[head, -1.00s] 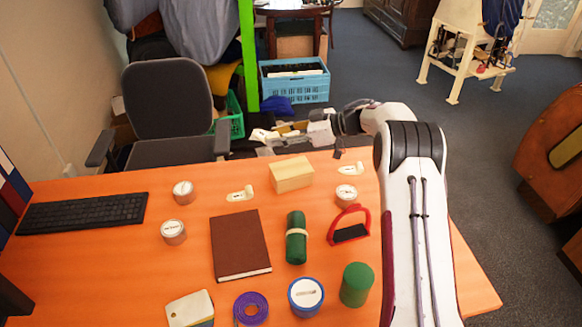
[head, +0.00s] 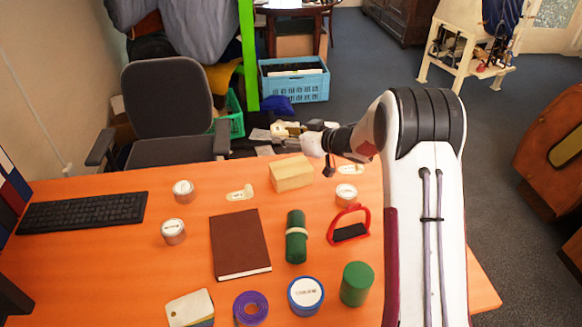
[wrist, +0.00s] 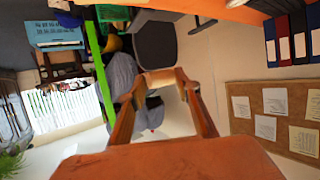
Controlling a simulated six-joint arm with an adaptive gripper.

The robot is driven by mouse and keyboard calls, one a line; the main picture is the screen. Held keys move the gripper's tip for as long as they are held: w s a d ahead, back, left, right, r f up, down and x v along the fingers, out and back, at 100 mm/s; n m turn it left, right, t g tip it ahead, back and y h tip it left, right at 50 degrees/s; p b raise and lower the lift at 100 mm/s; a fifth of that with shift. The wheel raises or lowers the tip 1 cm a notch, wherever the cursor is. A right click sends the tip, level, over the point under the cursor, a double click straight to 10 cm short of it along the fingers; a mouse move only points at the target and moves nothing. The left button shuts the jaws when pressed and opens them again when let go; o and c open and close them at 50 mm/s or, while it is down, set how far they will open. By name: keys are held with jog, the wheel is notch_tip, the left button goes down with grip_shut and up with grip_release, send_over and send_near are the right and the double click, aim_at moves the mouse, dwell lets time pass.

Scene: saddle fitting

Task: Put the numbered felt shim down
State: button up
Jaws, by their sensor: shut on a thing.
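My gripper (head: 288,129) is held out past the far edge of the table, above the floor side, behind the wooden block. In the wrist view my gripper (wrist: 160,82) has its brown fingers closing on a small pale tan piece (wrist: 160,76), which looks like the felt shim; its number cannot be read. Two cream tabbed pieces lie on the orange table (head: 110,245): one left of the block (head: 240,193), one right of it (head: 351,169).
A wooden block (head: 292,174) stands near the far edge. Around it are small white-lidded tins (head: 183,192), a brown book (head: 240,245), a green roll (head: 296,238), a red stirrup (head: 350,228), a green cylinder (head: 356,284) and a purple coil (head: 251,307). An office chair (head: 170,110) stands behind.

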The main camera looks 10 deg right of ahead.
jog(key=shift+m+t+h, duration=0.4)
jog(key=shift+m+h, duration=0.3)
jog(key=d+f, duration=0.3)
jog(key=f, duration=0.1)
jog(key=shift+s+d, duration=0.1)
jog(key=shift+s, duration=0.25)
send_over(291, 174)
jog(key=s+d, duration=0.2)
notch_tip(291, 174, down, 6)
jog(key=shift+w+a, duration=0.2)
jog(key=shift+w, duration=0.05)
jog(key=shift+f, duration=1.9)
jog(key=shift+f, duration=0.15)
jog(key=shift+c, duration=0.2)
